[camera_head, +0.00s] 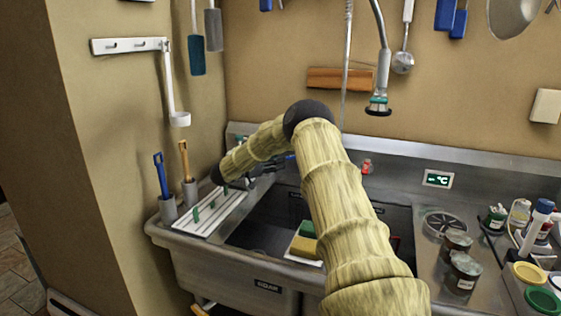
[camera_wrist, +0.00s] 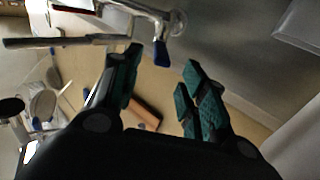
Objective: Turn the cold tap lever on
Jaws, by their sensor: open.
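The blue cold tap lever (camera_wrist: 161,53) hangs from a metal tap body (camera_wrist: 150,12) at the top of the wrist view. In that picture it lies between the two teal-padded fingertips of my gripper (camera_wrist: 163,60). The fingers are apart, with nothing held between them. I cannot tell how far the lever is beyond the tips, and no contact shows. In the head view my gripper (camera_head: 268,171) is over the back left of the sink (camera_head: 262,228), near the back wall. My arm hides part of the tap there. A red tap part (camera_head: 367,166) shows right of my arm.
A spray head (camera_head: 379,103) hangs above the sink on a hose. A white drying rack (camera_head: 210,213) with green pegs is at the left. Jars (camera_head: 464,274) and bottles crowd the right counter.

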